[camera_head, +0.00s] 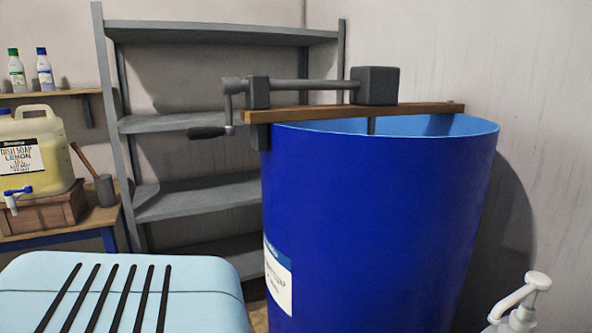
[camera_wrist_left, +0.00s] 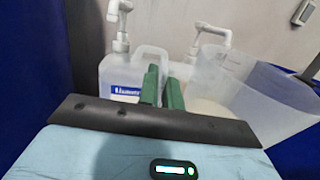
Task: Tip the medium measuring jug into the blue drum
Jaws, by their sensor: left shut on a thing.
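The blue drum (camera_head: 370,220) stands upright in the head view, with its open rim turned up and a label low on its left side. In the left wrist view, the clear measuring jug (camera_wrist_left: 240,98) with faint marks is at the right, beside my left gripper (camera_wrist_left: 162,82). My left gripper's green fingers are shut on the jug; its handle is mostly hidden by them. Something pale shows low in the jug. Whether this jug is the medium one cannot be told from this view. Neither gripper shows in the head view.
A wooden bar (camera_head: 350,112) with a crank and grey block crosses the drum's rim. A pump bottle (camera_head: 519,306) stands front right. White pump containers (camera_wrist_left: 128,72) stand behind my fingers. A grey shelf (camera_head: 200,125) and a yellow soap jug (camera_head: 45,150) are at the left.

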